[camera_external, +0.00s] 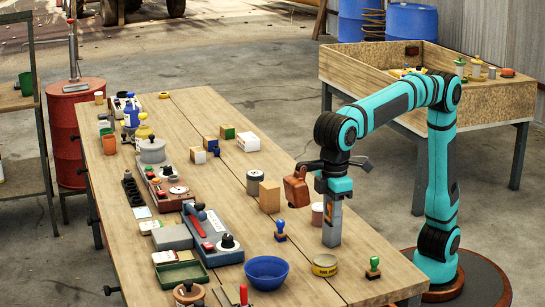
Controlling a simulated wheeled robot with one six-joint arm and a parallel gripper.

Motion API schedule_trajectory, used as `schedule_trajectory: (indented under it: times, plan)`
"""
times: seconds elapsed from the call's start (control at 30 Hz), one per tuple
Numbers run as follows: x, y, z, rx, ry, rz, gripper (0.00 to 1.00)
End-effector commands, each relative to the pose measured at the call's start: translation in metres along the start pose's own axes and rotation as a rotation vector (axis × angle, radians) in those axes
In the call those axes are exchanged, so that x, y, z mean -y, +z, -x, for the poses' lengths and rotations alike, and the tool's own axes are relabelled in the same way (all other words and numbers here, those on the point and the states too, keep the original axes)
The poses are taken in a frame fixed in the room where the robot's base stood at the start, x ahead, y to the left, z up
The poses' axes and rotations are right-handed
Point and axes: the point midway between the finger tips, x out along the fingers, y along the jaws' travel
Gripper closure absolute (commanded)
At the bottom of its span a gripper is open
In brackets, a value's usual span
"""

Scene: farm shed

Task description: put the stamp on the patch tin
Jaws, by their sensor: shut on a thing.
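My gripper (311,168) hangs over the front right half of the workbench, at the end of the teal arm.
A blue bowl (267,272) is left of the tin. A tan wooden block (269,197) and a grey-green can (254,183) stand further back. Trays and tools crowd the left side.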

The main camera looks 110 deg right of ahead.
Motion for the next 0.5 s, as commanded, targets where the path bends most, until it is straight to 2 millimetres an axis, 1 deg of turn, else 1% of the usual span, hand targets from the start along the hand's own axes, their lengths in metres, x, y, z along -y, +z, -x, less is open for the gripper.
schedule_trajectory:
  times: [0.03, 0.17, 0.27, 0.4, 0.5]
  plan:
    - [0.001, -0.006, 0.001, 0.000, 0.000, 0.000, 0.92]
    - [0.002, -0.013, -0.002, 0.000, 0.000, 0.002, 0.92]
    - [0.003, -0.013, -0.014, 0.003, 0.001, 0.002, 0.92]
    - [0.003, -0.013, -0.038, 0.002, 0.001, 0.002, 0.92]
    - [0.002, -0.013, -0.052, 0.002, 0.001, 0.002, 0.92]
